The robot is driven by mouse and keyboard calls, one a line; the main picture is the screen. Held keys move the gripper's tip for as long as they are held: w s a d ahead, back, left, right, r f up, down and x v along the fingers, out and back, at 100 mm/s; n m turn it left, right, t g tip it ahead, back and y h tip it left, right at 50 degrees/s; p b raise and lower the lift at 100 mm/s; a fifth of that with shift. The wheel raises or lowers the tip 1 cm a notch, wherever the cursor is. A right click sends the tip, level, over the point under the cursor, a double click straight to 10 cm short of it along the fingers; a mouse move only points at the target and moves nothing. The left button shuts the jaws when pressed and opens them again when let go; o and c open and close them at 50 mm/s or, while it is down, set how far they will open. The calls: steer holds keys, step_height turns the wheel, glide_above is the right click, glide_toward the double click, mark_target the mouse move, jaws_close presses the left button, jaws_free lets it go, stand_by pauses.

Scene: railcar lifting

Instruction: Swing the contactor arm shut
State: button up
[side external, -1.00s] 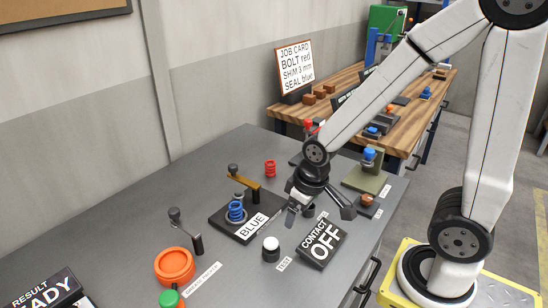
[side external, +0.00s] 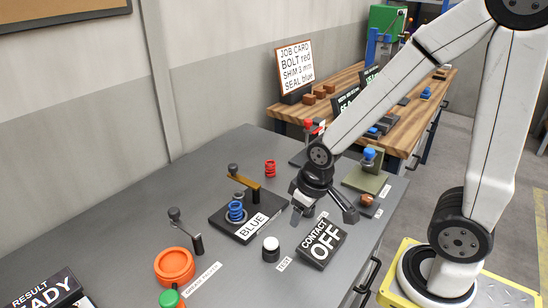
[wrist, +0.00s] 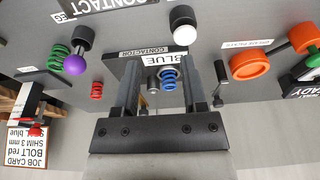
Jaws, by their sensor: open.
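The contactor is a dark base (side external: 222,226) with a "BLUE" label, and it also shows in the wrist view (wrist: 122,70). A blue coil (side external: 236,211) stands on it; it is also in the wrist view (wrist: 169,78). The brass contactor arm (side external: 243,182) with a dark knob (side external: 233,168) stands at the base's far side, swung off to the side of the coil. My gripper (side external: 324,207) is open and empty, above the table to the right of the contactor. In the wrist view its fingers (wrist: 160,72) partly cover the base, and the arm is largely hidden.
An orange ring-shaped part (side external: 175,266) and a small lever (side external: 186,230) are at left. A red coil (side external: 270,169) stands behind the contactor. The table's back left is clear.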

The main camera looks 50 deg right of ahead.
steer(key=shift+w+d, duration=0.2)
steer(key=shift+w, duration=0.2)
jaws_close()
steer(key=w+d+r+m+t+y, duration=0.1)
steer(key=w+d+r+y, duration=0.1)
steer(key=w+d, duration=0.7)
steer(key=w+d+r+m+t+y, duration=0.1)
steer(key=w+d+r+t+y, duration=0.1)
steer(key=w+d, duration=0.7)
steer(key=shift+w+d+r+t, duration=0.3)
steer(key=shift+w+r, duration=0.1)
steer(key=shift+w, duration=0.6)
